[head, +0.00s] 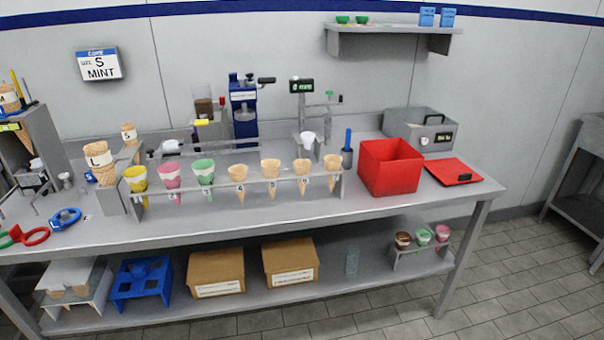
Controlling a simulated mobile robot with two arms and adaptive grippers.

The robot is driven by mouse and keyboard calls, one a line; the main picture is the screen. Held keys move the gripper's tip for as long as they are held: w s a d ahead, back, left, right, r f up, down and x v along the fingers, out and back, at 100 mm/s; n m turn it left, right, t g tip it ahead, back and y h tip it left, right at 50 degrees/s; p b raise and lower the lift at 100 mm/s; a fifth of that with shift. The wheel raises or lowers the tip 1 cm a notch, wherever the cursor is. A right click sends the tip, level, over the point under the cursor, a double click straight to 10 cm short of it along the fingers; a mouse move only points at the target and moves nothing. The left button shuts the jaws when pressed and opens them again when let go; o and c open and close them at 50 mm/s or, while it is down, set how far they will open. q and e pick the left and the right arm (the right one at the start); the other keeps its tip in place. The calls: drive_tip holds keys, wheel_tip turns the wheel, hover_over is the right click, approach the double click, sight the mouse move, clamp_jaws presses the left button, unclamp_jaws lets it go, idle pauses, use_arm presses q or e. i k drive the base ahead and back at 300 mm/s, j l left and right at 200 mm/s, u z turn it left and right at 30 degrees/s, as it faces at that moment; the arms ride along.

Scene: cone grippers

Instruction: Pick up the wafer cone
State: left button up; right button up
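Several plain wafer cones stand point-down in a clear numbered rack (330,190) on the steel counter. The leftmost plain one (238,174) is at the label 4, with others to its right, including one (270,168), one (302,168) and the rightmost (333,162). Cones also show in a holder labelled L (98,175) and one labelled S (129,133). Neither of my grippers is in view.
A red bin (390,167) and red scale (453,171) stand right of the rack. A blue machine (244,110) is behind.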

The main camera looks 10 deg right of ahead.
sight(302, 166)
drive_tip(key=i+j+z, duration=0.1)
drive_tip(key=z, duration=0.25)
drive_tip(key=i+j+z, duration=0.2)
drive_tip(key=z, duration=0.15)
drive_tip(key=i+j+z, duration=0.15)
drive_tip(key=z, duration=0.15)
